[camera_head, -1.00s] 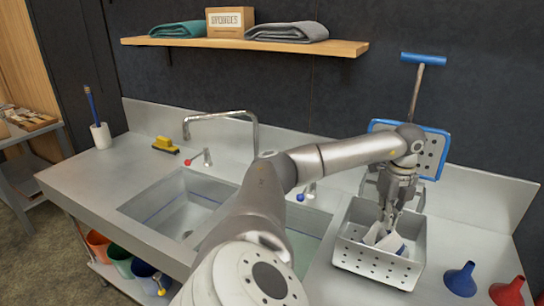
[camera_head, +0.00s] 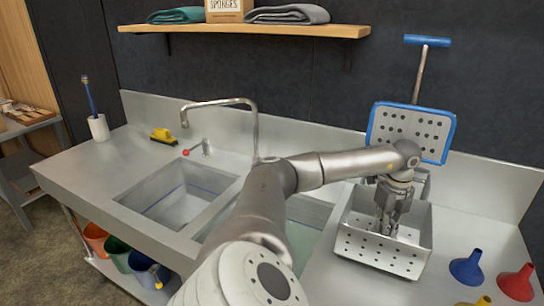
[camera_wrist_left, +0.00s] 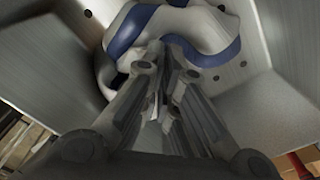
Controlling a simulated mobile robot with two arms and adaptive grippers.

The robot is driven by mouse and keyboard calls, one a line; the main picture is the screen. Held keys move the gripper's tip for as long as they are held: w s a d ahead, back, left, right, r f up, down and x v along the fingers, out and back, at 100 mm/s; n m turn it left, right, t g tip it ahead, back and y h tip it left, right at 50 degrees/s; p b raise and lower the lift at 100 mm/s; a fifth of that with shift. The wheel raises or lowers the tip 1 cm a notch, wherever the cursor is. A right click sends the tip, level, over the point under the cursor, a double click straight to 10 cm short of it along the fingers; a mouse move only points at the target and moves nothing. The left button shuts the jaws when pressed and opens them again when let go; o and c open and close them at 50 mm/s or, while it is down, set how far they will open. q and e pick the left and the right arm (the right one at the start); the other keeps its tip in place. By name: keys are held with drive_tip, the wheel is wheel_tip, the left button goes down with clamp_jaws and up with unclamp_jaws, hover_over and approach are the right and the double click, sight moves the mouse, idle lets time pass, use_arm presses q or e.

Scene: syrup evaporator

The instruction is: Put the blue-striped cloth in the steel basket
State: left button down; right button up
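The steel basket (camera_head: 398,262) is a perforated open box on the counter at the right of the head view. My left gripper (camera_head: 384,230) reaches down inside it, its tips low between the walls. In the left wrist view the white cloth with blue stripes (camera_wrist_left: 205,28) lies bunched in the basket at the tips of my left gripper (camera_wrist_left: 163,50). The fingers are close together and appear shut on a fold of it. The basket's front wall hides the cloth in the head view. My right gripper is not in view.
A blue funnel (camera_head: 466,268) and a red funnel (camera_head: 517,284) stand right of the basket. A blue-framed perforated panel (camera_head: 411,130) and a blue-handled tool (camera_head: 427,42) stand behind it. The sink (camera_head: 180,200) and tap (camera_head: 255,130) are to the left.

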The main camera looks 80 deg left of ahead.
use_arm(q)
drive_tip(key=c, duration=1.6)
unclamp_jaws()
drive_tip(key=shift+c, duration=0.2)
drive_tip(key=o, duration=1.3)
drive_tip(key=shift+r, duration=0.15)
wheel_tip(320, 180, up, 5)
drive_tip(key=p, duration=0.4)
drive_tip(key=shift+r+p, duration=0.2)
drive_tip(key=shift+p, duration=0.2)
